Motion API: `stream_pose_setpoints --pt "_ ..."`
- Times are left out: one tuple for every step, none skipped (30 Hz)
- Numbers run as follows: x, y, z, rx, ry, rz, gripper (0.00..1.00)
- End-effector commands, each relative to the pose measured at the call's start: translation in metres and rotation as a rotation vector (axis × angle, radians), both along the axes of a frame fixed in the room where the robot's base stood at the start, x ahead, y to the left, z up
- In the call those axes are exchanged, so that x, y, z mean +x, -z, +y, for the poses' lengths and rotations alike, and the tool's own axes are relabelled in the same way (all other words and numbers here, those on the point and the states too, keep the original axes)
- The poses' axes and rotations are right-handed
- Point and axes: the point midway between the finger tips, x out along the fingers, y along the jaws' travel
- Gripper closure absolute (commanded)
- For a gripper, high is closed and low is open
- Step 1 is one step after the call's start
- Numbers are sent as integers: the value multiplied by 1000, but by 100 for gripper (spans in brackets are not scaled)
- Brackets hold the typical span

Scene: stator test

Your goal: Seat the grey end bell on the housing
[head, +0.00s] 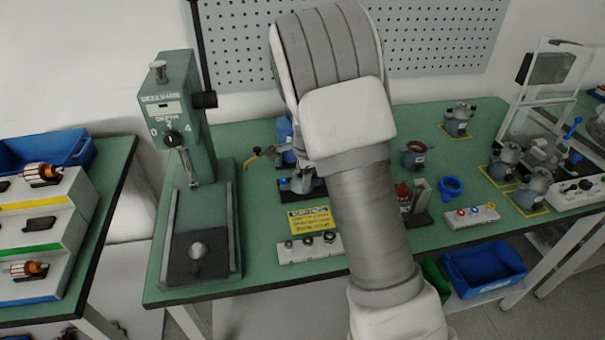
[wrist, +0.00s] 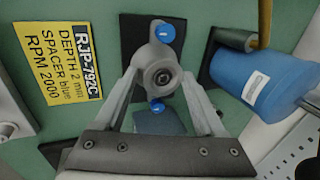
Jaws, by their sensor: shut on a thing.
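The grey end bell (wrist: 146,58), round with a dark bore at its centre, is between the two fingers of my gripper (wrist: 163,84) in the wrist view. The gripper is shut on it. In the head view my arm covers the gripper, and a grey part (head: 303,184) shows on the black plate beside the arm.
A green press (head: 185,120) stands left; grey motor assemblies (head: 506,160) and a blue ring (head: 451,186) are right of my arm.

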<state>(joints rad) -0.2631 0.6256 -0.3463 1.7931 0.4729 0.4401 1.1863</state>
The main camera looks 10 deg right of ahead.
Motion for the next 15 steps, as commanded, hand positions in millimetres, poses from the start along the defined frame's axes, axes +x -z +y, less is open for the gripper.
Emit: stream_pose_setpoints --pt "2 -3 0 -2 1 -7 73" --pt "2 -4 0 -2 1 -7 81" --pt "2 -6 0 -2 1 -7 91" --pt "2 -8 0 -2 1 -7 93" --pt "2 -10 0 -2 1 -8 100" --pt "2 -13 0 -2 1 -8 100" --pt "2 -15 0 -2 1 -8 100" --pt "2 -17 0 -2 1 -8 100" --pt "2 -19 0 -2 1 -8 100" --pt "2 -21 0 -1 0 -7 100" --pt "2 -23 0 -1 0 -7 100" --pt "2 -25 0 -1 0 -6 100" --pt "2 -27 0 -1 0 -6 100" --pt "2 -29 0 -1 0 -5 100" --pt "1 -31 0 -1 0 -5 100"
